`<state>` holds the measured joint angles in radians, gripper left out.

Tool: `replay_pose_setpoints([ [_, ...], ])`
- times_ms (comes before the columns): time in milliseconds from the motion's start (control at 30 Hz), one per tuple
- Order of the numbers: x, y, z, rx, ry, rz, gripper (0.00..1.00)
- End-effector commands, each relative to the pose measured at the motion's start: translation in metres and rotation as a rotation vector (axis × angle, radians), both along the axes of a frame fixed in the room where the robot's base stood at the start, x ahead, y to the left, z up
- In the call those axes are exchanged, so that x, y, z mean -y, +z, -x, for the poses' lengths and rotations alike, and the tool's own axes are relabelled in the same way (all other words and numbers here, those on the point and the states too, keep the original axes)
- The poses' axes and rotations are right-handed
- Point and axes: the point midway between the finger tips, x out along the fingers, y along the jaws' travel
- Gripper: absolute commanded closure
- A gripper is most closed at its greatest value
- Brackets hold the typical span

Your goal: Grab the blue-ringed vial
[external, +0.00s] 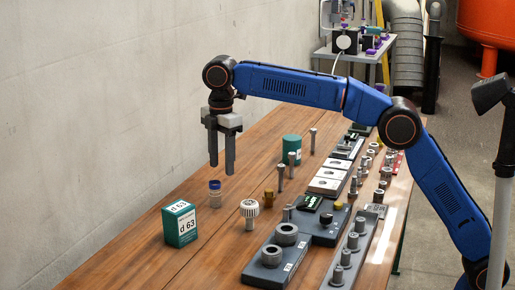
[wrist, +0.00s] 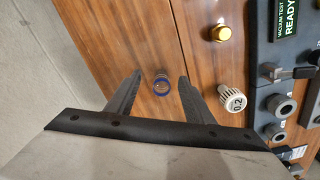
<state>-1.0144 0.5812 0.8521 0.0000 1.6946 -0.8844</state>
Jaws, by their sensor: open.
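The blue-ringed vial (external: 215,194) stands upright on the wooden table, a small clear vial with a blue ring at its top. In the wrist view the vial (wrist: 161,84) shows from above as a blue ring, between and just beyond the fingertips. My gripper (external: 222,170) points down above the table, its fingertips a little higher than the vial and close to it in the external view. The gripper (wrist: 160,80) is open and empty, with a finger on each side of the vial in the wrist view. No contact shows.
A white-capped knob (external: 250,212) and a brass fitting (external: 268,197) stand to the right of the vial. Grey fixture trays (external: 270,272) with metal parts fill the right side. A wall borders the left.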

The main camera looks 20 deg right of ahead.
Motion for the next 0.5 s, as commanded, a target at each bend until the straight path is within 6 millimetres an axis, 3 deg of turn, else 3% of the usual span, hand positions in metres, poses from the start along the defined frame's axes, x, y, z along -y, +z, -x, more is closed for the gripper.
replay_pose_setpoints([
  [100, -0.021, -0.008, 0.012, -0.004, 0.046, 0.008, 0.52],
  [200, -0.028, -0.012, 0.017, -0.007, 0.064, 0.012, 0.52],
  [500, -0.028, -0.036, 0.017, -0.008, 0.066, 0.013, 0.52],
])
